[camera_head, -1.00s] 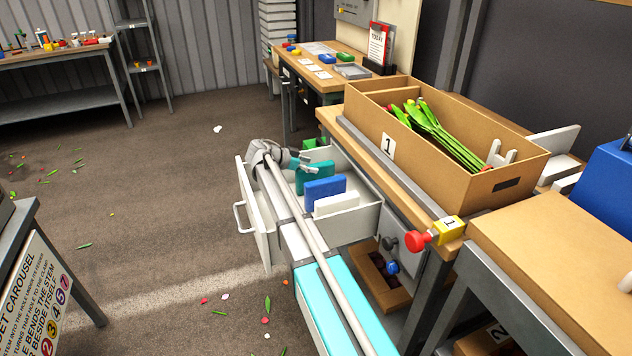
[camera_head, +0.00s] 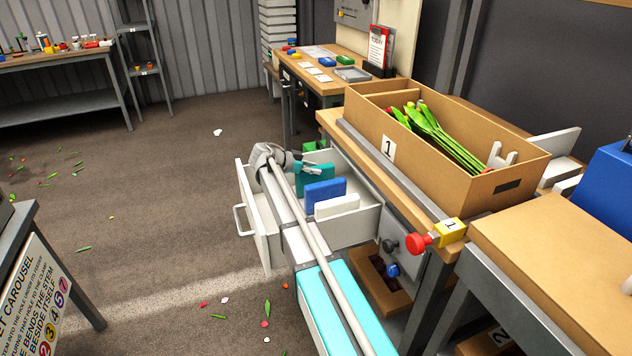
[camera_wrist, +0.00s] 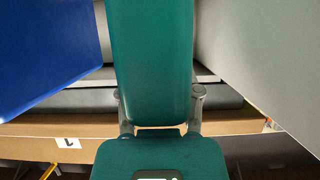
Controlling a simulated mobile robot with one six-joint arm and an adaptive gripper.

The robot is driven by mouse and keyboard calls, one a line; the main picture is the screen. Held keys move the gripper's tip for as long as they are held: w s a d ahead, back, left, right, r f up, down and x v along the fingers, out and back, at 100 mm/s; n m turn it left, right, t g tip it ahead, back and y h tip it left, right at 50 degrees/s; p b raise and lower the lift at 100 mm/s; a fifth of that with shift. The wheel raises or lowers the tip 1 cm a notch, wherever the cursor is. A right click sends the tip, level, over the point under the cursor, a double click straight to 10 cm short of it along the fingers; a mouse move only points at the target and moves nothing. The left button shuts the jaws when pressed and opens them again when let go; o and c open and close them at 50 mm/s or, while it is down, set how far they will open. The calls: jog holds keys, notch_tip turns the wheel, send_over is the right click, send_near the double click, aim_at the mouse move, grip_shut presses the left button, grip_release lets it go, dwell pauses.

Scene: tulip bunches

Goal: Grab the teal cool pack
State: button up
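The teal cool pack (camera_head: 318,182) stands upright in the open drawer (camera_head: 362,224), behind the blue pack (camera_head: 324,194). My gripper (camera_head: 312,169) is at its top edge, reaching over the drawer from the left. In the wrist view the teal cool pack (camera_wrist: 152,60) fills the middle, with the fingers of my gripper (camera_wrist: 160,98) close against both its sides. They look shut on it, though the contact is partly hidden. The blue pack (camera_wrist: 45,55) shows at the left of that view.
A white pack (camera_head: 337,206) stands in the front of the drawer. A cardboard box (camera_head: 450,165) with green-stemmed tulips is on the workbench to the right. A red knob (camera_head: 418,243) sticks out at the bench edge. The floor left of the drawer is mostly open.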

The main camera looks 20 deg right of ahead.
grip_shut()
jog(key=shift+r, duration=0.15)
jog(key=shift+r+p, duration=0.55)
jog(key=shift+p, duration=0.15)
jog(key=a, duration=0.3)
jog(key=shift+a+f, duration=0.1)
jog(key=shift+a, duration=0.3)
notch_tip(320, 180, up, 14)
jog(key=p, duration=1.3)
jog(key=shift+p, duration=0.3)
jog(key=shift+f, duration=0.1)
